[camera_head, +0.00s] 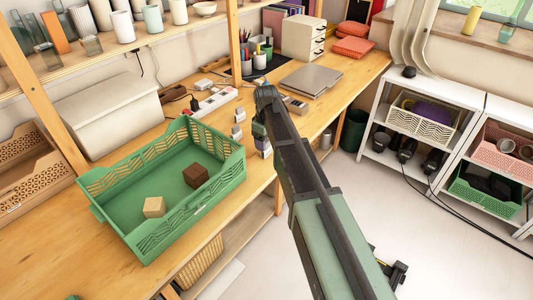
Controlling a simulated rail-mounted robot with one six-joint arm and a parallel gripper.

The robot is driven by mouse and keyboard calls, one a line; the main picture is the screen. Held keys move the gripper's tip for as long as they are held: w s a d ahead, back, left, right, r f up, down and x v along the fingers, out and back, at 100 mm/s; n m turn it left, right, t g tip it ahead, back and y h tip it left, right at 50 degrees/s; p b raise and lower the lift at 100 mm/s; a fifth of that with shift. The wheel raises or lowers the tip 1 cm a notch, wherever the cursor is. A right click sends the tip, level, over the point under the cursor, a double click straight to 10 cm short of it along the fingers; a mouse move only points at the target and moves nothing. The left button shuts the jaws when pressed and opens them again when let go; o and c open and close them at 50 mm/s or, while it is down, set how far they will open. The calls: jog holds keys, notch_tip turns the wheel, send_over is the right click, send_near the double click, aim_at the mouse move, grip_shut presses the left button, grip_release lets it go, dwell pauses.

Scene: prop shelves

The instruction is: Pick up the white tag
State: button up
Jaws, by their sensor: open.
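Two small whitish pieces stand on the wooden table just right of the green crate: one (237,132) nearer and one (239,115) a little behind it. I cannot tell from this view whether either is the white tag. My gripper (264,150) hangs down at the far end of my arm, near the table's front edge and right of these pieces. It is small and partly covered by my arm, but is open. I see nothing held in it.
The green crate (115,222) holds a light wooden block (154,207) and a dark brown block (196,176). A power strip (212,102) lies behind it. A closed laptop (310,79) and a pen cup (259,60) are farther back. White shelves (377,148) stand right across open floor.

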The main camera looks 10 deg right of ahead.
notch_tip(320, 180, down, 4)
jog(key=b, duration=0.2)
jog(key=shift+b, duration=0.3)
jog(key=shift+r, duration=0.15)
jog(key=shift+c, duration=0.2)
jog(key=c, duration=0.6)
jog(key=shift+r+p, duration=0.1)
jog(key=shift+p, duration=0.25)
